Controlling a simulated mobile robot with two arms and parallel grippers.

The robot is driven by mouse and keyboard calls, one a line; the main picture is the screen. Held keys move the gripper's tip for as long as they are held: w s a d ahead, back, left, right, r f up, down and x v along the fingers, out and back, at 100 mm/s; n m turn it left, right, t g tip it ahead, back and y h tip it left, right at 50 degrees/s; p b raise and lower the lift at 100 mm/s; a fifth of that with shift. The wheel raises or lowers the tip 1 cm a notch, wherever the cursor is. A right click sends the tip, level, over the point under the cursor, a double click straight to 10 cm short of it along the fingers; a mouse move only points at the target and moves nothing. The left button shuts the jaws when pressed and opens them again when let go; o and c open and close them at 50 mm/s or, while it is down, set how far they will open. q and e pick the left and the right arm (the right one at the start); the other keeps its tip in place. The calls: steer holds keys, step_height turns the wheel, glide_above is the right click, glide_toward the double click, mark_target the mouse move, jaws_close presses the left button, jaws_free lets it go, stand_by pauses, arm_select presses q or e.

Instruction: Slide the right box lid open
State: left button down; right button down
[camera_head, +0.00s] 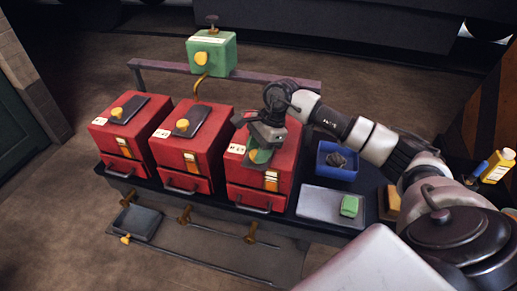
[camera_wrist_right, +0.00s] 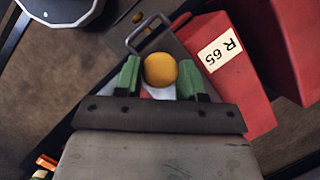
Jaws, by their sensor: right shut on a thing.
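The right red box (camera_head: 283,171) stands at the right end of a row of three, with a drawer handle low on its front. My right gripper (camera_head: 261,155) is over the front of its top and hides most of the lid in the head view. In the right wrist view, the green finger pads of my right gripper (camera_wrist_right: 160,82) sit on both sides of a round yellow knob (camera_wrist_right: 160,70), shut on it. The red box with its R 65 label (camera_wrist_right: 220,55) shows beside them. How far the lid is open is hidden. My left gripper is not in view.
Two more red boxes, the left (camera_head: 101,130) and the middle (camera_head: 211,132), have dark lids with yellow knobs. A green box (camera_head: 222,57) stands behind on a rail (camera_head: 160,67). A blue bin (camera_head: 325,170) and a grey plate with a green block (camera_head: 349,206) lie to the right.

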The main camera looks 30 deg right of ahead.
steer(key=c, duration=0.9)
jaws_free()
steer(key=shift+s+a+f, duration=0.1)
steer(key=shift+s+a, duration=0.05)
steer(key=shift+a, duration=0.05)
steer(key=shift+o, duration=1.2)
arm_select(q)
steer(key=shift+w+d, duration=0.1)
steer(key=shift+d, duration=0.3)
arm_select(e)
steer(key=shift+d+r, duration=0.1)
steer(key=shift+r, duration=0.15)
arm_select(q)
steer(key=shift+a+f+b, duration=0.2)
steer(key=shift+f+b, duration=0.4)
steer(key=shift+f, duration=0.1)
arm_select(e)
steer(key=v, duration=1)
steer(key=shift+r, duration=0.25)
